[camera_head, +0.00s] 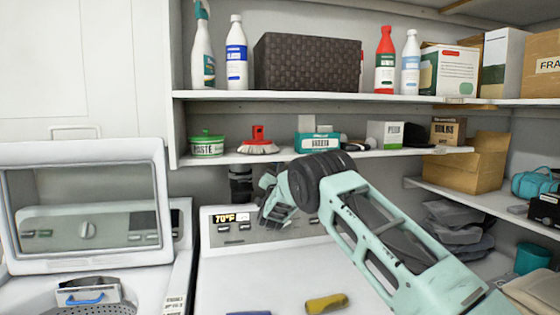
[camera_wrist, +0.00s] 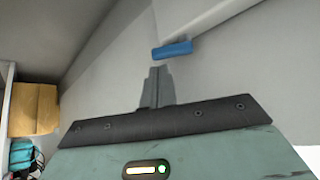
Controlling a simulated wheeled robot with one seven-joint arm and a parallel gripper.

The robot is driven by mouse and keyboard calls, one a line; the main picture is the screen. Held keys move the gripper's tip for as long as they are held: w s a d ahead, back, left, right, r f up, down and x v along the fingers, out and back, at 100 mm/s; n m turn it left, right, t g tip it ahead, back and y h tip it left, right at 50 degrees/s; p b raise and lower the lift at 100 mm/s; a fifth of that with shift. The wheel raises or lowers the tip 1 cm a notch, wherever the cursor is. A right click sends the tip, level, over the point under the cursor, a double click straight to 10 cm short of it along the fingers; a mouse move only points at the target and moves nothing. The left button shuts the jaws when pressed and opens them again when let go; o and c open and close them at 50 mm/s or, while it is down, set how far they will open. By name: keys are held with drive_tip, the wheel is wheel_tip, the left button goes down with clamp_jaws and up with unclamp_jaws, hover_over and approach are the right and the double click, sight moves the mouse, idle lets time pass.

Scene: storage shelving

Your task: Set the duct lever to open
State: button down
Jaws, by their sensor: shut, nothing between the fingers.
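A small blue bar (camera_wrist: 172,49), which looks like the lever's handle, shows in the wrist view against a pale wall, beside a white edge. My gripper (camera_wrist: 157,74) is shut and empty, with its fingertips just short of the blue bar in the picture; I cannot tell whether they touch. In the head view my gripper (camera_head: 268,204) is in front of the back wall, below the lower shelf and above the right machine. A dark pipe-like part (camera_head: 240,184) stands just left of it. No blue lever shows there; my arm may hide it.
The lower shelf (camera_head: 225,158) with several small items runs just above my gripper. The right machine's control panel (camera_head: 222,240) is below it. The left machine's raised lid (camera_head: 85,160) stands at left. Cardboard boxes (camera_head: 478,163) and folded grey cloths (camera_head: 455,232) are at right.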

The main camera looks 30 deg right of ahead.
drive_tip(key=shift+x, duration=0.75)
drive_tip(key=shift+f+m+g+h+b, duration=0.3)
drive_tip(key=shift+m+g+b, duration=0.3)
drive_tip(key=shift+m+b, duration=0.5)
drive_tip(key=m+g+b, duration=0.2)
drive_tip(key=b, duration=0.1)
drive_tip(key=a+f+m+g+b, duration=0.1)
drive_tip(key=m+g+b, duration=0.1)
drive_tip(key=m+b, duration=0.1)
drive_tip(key=a+m+g+b, duration=0.1)
drive_tip(key=m+b, duration=0.2)
drive_tip(key=shift+w+a+f+g+h, duration=0.25)
drive_tip(key=shift+w+f+g+h, duration=0.05)
drive_tip(key=shift+w+f+g, duration=0.1)
drive_tip(key=shift+a, duration=0.3)
